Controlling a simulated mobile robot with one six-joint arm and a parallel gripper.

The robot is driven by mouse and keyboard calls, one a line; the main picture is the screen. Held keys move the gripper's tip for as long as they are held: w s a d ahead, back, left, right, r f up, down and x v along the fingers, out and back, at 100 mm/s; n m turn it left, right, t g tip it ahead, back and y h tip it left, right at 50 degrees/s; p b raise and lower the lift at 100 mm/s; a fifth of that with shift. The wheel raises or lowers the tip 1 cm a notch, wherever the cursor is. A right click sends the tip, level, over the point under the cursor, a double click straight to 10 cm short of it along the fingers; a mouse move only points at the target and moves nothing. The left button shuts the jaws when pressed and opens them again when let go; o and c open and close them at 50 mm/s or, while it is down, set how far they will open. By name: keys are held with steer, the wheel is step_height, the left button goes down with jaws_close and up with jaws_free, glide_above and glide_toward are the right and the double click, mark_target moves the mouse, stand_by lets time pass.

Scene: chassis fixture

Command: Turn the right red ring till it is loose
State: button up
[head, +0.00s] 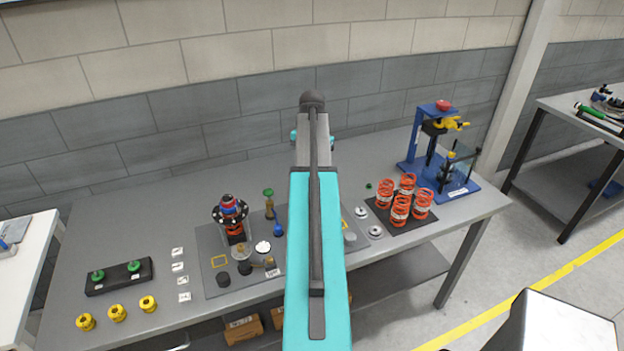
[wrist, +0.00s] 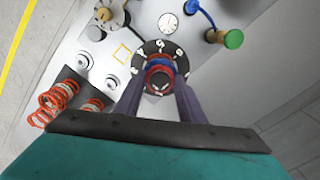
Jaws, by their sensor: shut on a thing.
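In the wrist view my gripper (wrist: 159,84) points down at a round stack with its fingers on either side. The fingers are shut on the right red ring (wrist: 160,69), which shows between the fingertips with blue beside it. A black disc (wrist: 143,56) with pale marks lies around the stack. In the head view my turquoise arm hides this stack and my fingertips. The other stack (head: 230,208), with blue and red parts over a black disc, stands on the bench to the left of my arm.
Orange springs (head: 400,200) stand on a dark mat at right; they also show in the wrist view (wrist: 52,100). A green knob (wrist: 233,39) stands close to the gripped stack. A blue press (head: 437,150) stands far right. Yellow parts (head: 117,313) lie at front left.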

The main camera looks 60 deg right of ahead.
steer(key=n, duration=0.5)
steer(key=shift+n, duration=0.4)
steer(key=shift+w+r+n, duration=0.1)
steer(key=shift+n, duration=2.4)
steer(key=o, duration=0.8)
steer(key=shift+r, duration=3.4)
